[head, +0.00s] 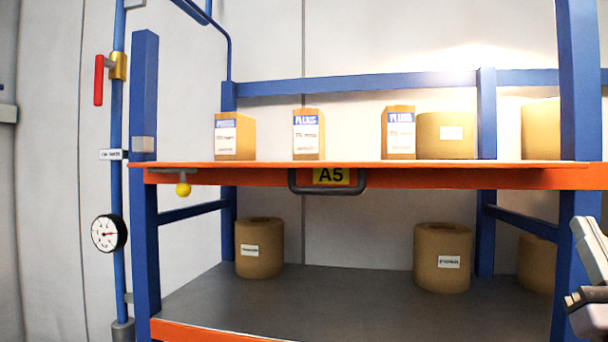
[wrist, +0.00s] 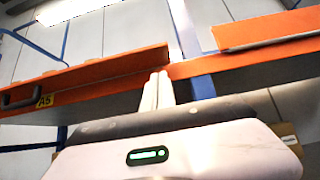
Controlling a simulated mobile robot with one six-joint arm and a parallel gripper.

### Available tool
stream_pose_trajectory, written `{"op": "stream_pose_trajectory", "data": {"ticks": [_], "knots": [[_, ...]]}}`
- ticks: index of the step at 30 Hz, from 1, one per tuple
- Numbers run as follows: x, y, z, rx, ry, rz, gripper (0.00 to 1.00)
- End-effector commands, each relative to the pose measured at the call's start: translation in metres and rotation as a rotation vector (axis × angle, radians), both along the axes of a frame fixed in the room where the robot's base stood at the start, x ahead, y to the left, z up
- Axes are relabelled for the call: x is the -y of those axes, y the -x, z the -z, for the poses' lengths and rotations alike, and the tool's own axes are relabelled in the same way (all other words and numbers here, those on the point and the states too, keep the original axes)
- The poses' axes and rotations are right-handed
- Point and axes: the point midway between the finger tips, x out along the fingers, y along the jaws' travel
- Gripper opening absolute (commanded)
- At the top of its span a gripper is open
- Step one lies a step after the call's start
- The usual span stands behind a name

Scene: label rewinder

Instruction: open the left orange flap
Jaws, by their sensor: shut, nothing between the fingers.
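The left orange flap (wrist: 100,72) lies along the front of the shelf in the wrist view, with a dark handle (wrist: 20,97) and a yellow A5 label (wrist: 45,101) near its left end. In the head view the orange front (head: 430,177) runs level below the upper shelf, with the handle (head: 290,182) around the A5 label (head: 331,176). My gripper (wrist: 160,76) is shut and empty, its fingertips at or just in front of the flap's right end; contact cannot be told.
A second orange flap (wrist: 265,28) is to the right. A blue post (head: 579,80) stands at the right. Boxes (head: 308,136) and rolls (head: 446,136) stand on the upper shelf. A yellow knob (head: 183,189) hangs at the left. A pipe with a gauge (head: 108,233) is further left.

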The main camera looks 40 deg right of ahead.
Motion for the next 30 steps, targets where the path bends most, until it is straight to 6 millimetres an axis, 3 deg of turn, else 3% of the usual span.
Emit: {"op": "stream_pose_trajectory", "data": {"ticks": [4, 9, 14, 24, 30], "knots": [[0.016, -0.015, -0.026, 0.0, 0.002, -0.003, 0.0], [0.015, -0.013, -0.052, -0.001, 0.003, 0.002, 0.0], [0.015, -0.013, -0.062, -0.003, 0.002, 0.001, 0.0], [0.014, -0.013, -0.064, -0.002, 0.002, 0.0, 0.0], [0.01, -0.009, -0.087, -0.002, 0.001, 0.001, 0.0]]}}
